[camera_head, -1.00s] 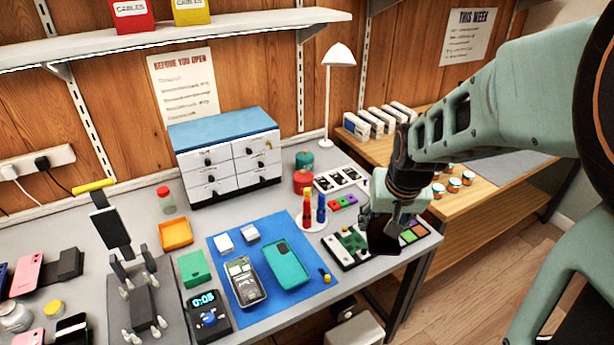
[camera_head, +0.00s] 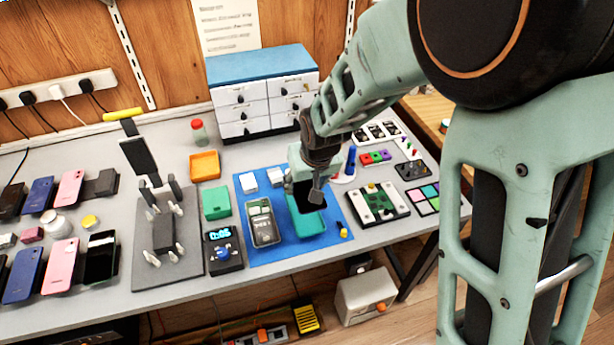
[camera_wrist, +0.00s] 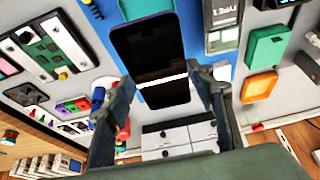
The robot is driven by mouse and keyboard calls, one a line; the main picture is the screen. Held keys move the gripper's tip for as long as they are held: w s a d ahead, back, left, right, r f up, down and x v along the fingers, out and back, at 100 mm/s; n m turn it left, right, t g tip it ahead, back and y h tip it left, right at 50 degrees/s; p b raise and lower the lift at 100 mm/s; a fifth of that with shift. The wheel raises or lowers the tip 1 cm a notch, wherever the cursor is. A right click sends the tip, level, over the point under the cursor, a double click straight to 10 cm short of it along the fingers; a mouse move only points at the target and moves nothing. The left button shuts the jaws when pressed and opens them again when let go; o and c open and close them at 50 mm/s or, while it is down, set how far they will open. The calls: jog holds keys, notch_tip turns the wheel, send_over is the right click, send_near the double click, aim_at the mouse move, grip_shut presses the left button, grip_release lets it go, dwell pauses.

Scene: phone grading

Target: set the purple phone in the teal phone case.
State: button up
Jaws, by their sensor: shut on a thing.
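The purple phone (camera_head: 309,197), its dark screen showing, is in my gripper (camera_head: 317,190), above the teal phone case (camera_head: 305,225) on the blue mat. In the wrist view the phone (camera_wrist: 148,45) has a thin purple edge and sits between the two fingers of my gripper (camera_wrist: 168,88). The phone and gripper hide the upper part of the case in the head view. The case's lower end is visible, and I cannot tell how large the gap beneath the phone is.
A green circuit board (camera_head: 378,204) lies to the right. A drawer cabinet (camera_head: 262,95) stands behind. A phone stand (camera_head: 160,225) is at the left.

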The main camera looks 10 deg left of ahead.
jog(key=shift+s+a+f, duration=0.1)
jog(key=shift+a, duration=0.15)
jog(key=shift+f+b, duration=1.9)
jog(key=shift+f, duration=0.85)
jog(key=shift+f+b, duration=0.65)
jog(key=shift+f, duration=0.1)
jog(key=shift+f+b, duration=0.4)
jog(key=shift+b, duration=0.4)
jog(key=o, duration=1.8)
jog(key=shift+d, duration=0.1)
jog(key=shift+c, duration=0.2)
jog(key=shift+r+p, duration=0.45)
jog(key=shift+r, duration=0.35)
jog(key=shift+r+p, duration=2.15)
jog(key=shift+r, duration=1.2)
